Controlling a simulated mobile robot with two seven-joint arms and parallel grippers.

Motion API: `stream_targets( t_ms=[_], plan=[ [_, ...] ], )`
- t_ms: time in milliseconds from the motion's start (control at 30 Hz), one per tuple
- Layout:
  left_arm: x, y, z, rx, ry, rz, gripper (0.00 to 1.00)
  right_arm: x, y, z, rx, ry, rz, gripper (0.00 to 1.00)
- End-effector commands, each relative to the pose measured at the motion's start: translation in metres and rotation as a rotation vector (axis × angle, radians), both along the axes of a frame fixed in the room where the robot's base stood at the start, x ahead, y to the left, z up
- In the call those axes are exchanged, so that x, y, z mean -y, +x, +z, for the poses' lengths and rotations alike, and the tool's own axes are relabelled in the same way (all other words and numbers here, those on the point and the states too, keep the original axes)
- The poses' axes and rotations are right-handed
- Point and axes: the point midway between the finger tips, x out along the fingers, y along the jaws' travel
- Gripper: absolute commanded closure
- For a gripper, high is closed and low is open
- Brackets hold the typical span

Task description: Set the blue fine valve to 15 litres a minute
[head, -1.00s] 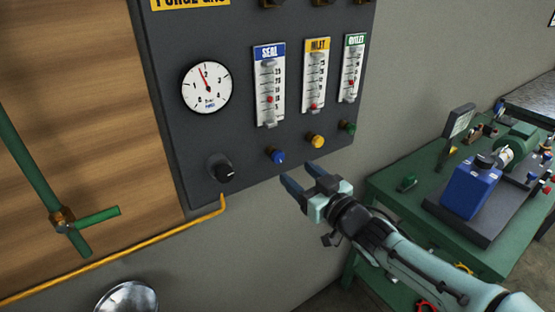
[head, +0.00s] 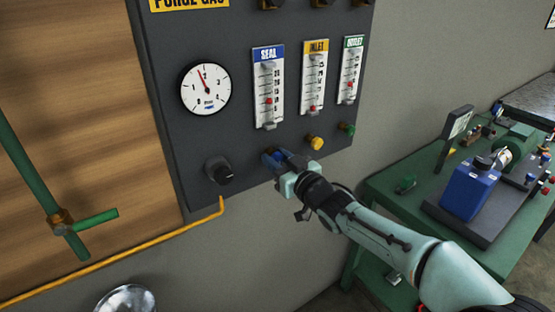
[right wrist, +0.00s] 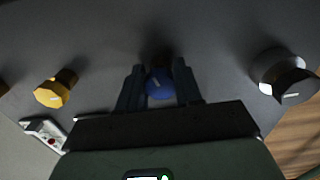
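The blue valve knob (head: 268,158) sits on the dark panel below the SEAL flow tube (head: 268,88). The red float in that tube stands in the lower part of the scale; its exact reading is too small to tell. My right gripper (head: 274,158) is at the blue knob. My left gripper is not in view.
A yellow knob (head: 315,143) and a green knob (head: 347,129) are to the right; a black knob (head: 219,171) is to the left. A round gauge (head: 206,88) sits above the black knob. A yellow pipe (head: 140,250) runs below. A green bench (head: 390,200) stands right.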

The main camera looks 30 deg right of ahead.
Motion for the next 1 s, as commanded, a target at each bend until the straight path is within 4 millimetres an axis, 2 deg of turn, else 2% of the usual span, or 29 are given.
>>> stream_targets(
  t_ms=[200,533,867,900,933,1000],
  plan=[
    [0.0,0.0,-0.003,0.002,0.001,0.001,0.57,0.0,0.0,-0.001,0.003,-0.027,0.001,0.96],
    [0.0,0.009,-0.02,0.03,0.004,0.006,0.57,0.0,0.0,-0.001,0.03,-0.367,0.0,0.95],
    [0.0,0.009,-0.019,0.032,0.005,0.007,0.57,0.0,0.0,0.0,0.031,-0.391,0.0,0.95],
    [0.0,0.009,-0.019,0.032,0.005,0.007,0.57,0.0,0.0,0.0,0.031,-0.39,0.0,0.52],
    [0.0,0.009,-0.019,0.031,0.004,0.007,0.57,0.0,0.0,0.0,0.031,-0.39,0.0,0.42],
    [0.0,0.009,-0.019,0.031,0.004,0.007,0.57,0.001,0.0,0.0,0.031,-0.39,0.0,0.4]
  ],
)
